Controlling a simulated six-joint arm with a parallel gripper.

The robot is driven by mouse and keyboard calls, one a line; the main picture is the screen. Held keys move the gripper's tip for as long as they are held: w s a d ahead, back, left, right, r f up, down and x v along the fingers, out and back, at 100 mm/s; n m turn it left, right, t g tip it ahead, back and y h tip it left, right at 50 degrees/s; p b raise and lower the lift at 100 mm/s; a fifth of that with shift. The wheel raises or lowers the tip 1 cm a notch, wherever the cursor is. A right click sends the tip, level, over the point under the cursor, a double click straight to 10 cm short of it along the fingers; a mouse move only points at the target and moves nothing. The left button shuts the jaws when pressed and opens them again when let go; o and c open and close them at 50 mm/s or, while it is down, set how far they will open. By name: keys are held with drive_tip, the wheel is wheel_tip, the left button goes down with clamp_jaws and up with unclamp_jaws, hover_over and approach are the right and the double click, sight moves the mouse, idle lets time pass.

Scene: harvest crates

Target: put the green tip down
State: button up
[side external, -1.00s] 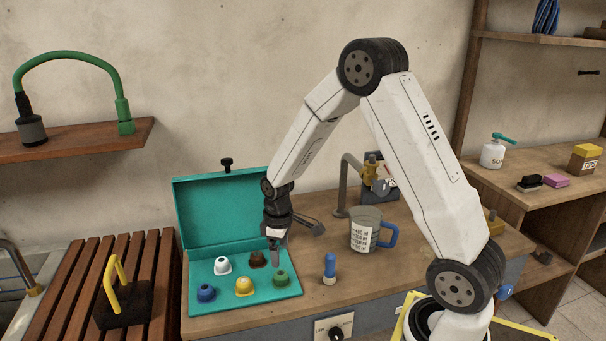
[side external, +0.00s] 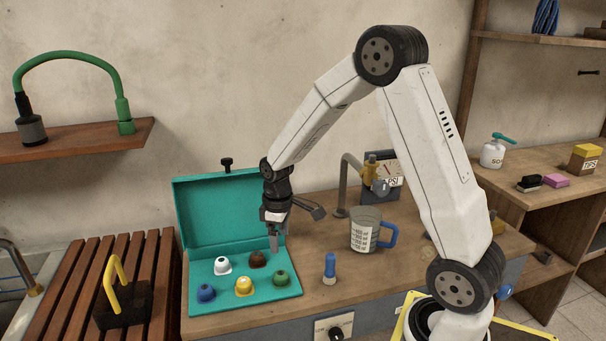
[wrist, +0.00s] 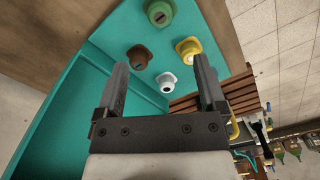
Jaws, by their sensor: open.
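The green tip (side external: 281,279) sits in the front right of the open teal case (side external: 215,307), among the other tips. In the wrist view the green tip (wrist: 159,13) is at the top, beyond my fingertips. My gripper (side external: 273,247) is open and empty, pointing down above the back right of the case, behind the green tip and apart from it. In the wrist view the two fingers of my gripper (wrist: 162,75) are spread wide with nothing held between them.
White (side external: 222,265), brown (side external: 258,260), yellow (side external: 243,286) and blue (side external: 206,293) tips sit in the case. The raised lid (side external: 220,212) stands close behind my gripper. A blue-topped bottle (side external: 330,268) and a measuring jug (side external: 365,232) stand to the right.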

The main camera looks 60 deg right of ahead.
drive_tip(key=s+a+r+m+t, duration=0.2)
drive_tip(key=s+a+m, duration=0.1)
drive_tip(key=s+a, duration=0.7)
drive_tip(key=shift+s+a+t, duration=0.3)
drive_tip(key=shift+s+a, duration=0.05)
drive_tip(key=shift+a, duration=0.15)
